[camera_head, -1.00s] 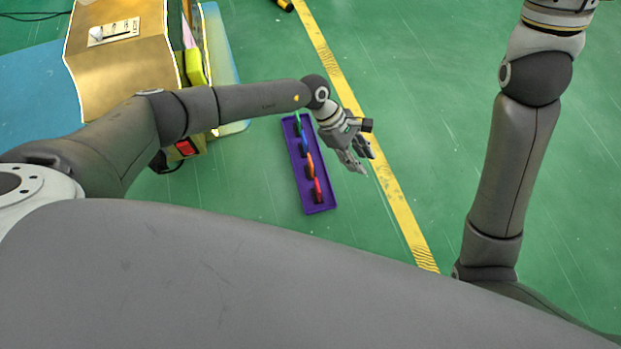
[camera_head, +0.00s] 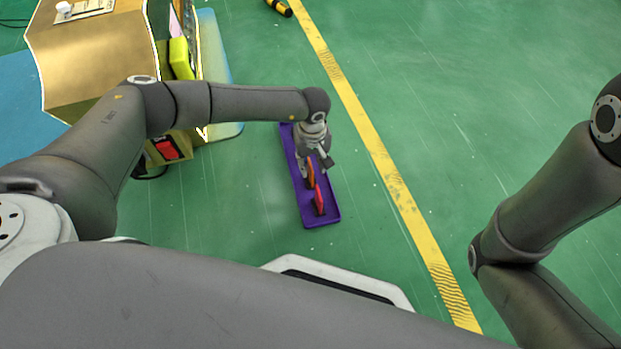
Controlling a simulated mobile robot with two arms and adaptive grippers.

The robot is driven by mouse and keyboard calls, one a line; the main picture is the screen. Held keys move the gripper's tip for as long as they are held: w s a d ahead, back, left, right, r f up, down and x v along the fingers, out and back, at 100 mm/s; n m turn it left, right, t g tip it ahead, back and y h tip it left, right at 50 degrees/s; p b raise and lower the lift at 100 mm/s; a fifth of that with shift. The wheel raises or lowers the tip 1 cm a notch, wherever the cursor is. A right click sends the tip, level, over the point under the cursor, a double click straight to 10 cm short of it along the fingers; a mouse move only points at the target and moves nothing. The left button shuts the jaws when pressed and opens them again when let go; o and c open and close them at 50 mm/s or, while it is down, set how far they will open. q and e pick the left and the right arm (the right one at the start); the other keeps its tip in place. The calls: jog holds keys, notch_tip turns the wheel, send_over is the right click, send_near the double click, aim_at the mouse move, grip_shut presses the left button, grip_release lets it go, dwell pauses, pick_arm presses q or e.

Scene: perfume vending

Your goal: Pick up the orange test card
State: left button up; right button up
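The orange test card (camera_head: 310,174) stands in a long purple tray (camera_head: 318,217), partly hidden by my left gripper. A red card (camera_head: 319,200) stands nearer the tray's front end and is clear of the gripper. My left gripper (camera_head: 315,169) is over the middle of the tray, pointing down, with its fingers apart at the orange card. I cannot tell whether a finger touches the card. The gripper and wrist hide the tray's far part and the cards there. My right gripper is outside the view; only part of that arm shows at the right.
A gold and yellow machine (camera_head: 90,55) stands at the upper left, with a red part (camera_head: 167,149) low on its front. A yellow floor line (camera_head: 385,165) runs right of the tray. A yellow and black object (camera_head: 279,7) lies at the top. Green floor is free at right.

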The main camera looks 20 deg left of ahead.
aim_at(310, 181)
pick_arm(q)
jog(key=shift+s+a+f+b, duration=0.1)
jog(key=shift+a+f+b, duration=0.05)
jog(key=shift+f+b, duration=2.45)
jog(key=shift+f, duration=0.1)
grip_shut()
